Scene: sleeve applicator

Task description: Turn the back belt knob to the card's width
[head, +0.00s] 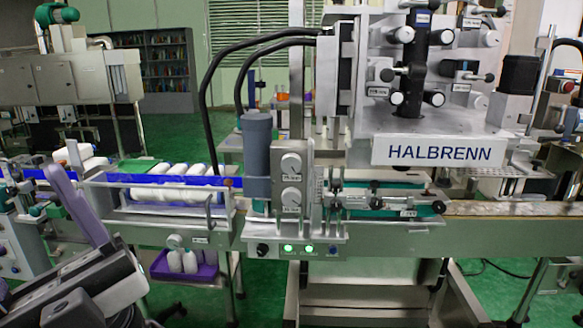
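Two round pale dials, an upper one (291,163) and a lower one (291,198), sit on a grey upright box at the middle of the machine. Each has a small label too blurred to read. I cannot tell which knob is the back belt knob. A small white label (408,213) is on the green belt guide (385,207) to the right; its writing is unclear, and I cannot tell whether it is the card.
White bottles (185,170) lie on the infeed behind a blue rail. Lit green buttons (288,248) sit under the dials. The HALBRENN head (440,151) overhangs at right.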

